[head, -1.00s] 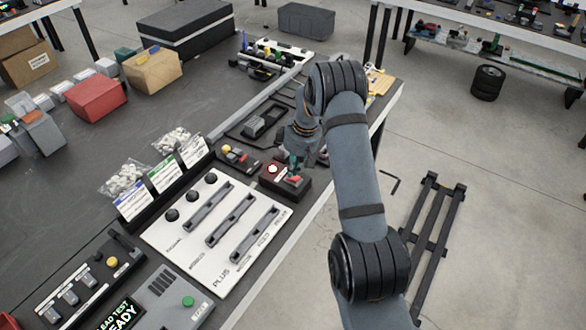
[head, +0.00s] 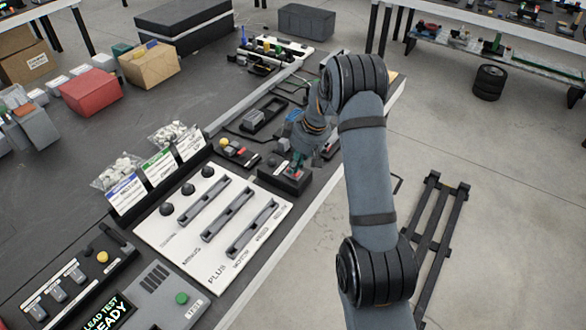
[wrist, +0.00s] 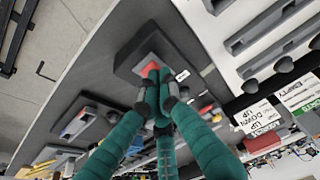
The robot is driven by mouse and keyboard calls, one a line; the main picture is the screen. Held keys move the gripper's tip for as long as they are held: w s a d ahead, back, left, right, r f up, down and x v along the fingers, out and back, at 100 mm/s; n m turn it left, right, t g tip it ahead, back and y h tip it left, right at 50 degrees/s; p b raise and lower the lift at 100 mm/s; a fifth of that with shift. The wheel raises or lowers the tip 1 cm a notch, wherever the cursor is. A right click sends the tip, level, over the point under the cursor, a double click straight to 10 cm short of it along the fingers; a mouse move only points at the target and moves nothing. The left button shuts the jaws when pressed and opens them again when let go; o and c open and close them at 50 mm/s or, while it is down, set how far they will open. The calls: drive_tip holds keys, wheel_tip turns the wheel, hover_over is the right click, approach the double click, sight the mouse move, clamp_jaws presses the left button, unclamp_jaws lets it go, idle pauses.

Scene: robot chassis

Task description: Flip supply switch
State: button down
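The supply switch, a dark box with a red part (wrist: 150,69) on top, is on the bench near its right edge. In the head view, its dark box (head: 273,179) is partly covered by my gripper (head: 297,160). In the wrist view, the green fingers of my gripper (wrist: 163,84) are drawn together, with the tips at the red part. They appear to touch it, but a small gap cannot be ruled out. Nothing is visibly held. The fingers hide part of the switch, so its position cannot be told. A small white label (wrist: 182,76) is beside it.
A white panel (head: 172,237) with knobs and long slots lies close to the switch box. A small unit with a yellow button (head: 223,143) and a black tray (head: 264,115) are behind. Open floor (head: 500,220) lies to the right.

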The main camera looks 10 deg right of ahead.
drive_tip(key=shift+w+a+r, duration=0.1)
drive_tip(key=shift+w+a, duration=0.05)
drive_tip(key=shift+w+a, duration=0.4)
drive_tip(key=shift+r, duration=0.15)
drive_tip(key=v, duration=0.1)
drive_tip(key=p+v, duration=0.2)
drive_tip(key=v, duration=0.1)
drive_tip(key=shift+w+a+r, duration=0.1)
drive_tip(key=shift+w+a, duration=0.1)
drive_tip(key=shift+w, duration=0.1)
drive_tip(key=s+d+r+b, duration=0.1)
drive_tip(key=s+d+r, duration=0.3)
drive_tip(key=r, duration=0.4)
drive_tip(key=shift+f, duration=0.1)
